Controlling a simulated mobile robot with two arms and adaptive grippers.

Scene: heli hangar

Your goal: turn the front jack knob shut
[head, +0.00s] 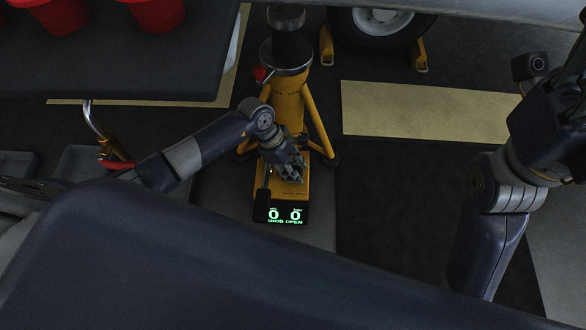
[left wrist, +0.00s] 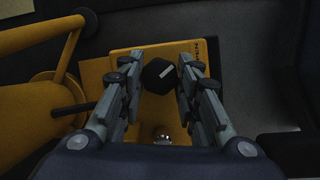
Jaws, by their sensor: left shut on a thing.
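The yellow jack (head: 287,108) stands on the floor near the middle of the head view, with splayed legs and a dark upper post. My left gripper (head: 291,170) reaches down over the yellow box at its front. In the left wrist view the black knob (left wrist: 158,75), with a pale mark on its top, sits between the two fingers of my left gripper (left wrist: 160,70), which is shut on it. The display (head: 281,213) on the box shows two zeros and a lower line ending in "OPEN". My right arm is at the right; its fingers are not seen.
A dark tabletop (head: 120,60) with red buckets (head: 157,12) is at upper left. A wheel (head: 382,25) stands behind the jack to the right. Pale yellow floor strips (head: 425,112) lie on the dark floor. A lever (head: 263,188) stands left of my gripper.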

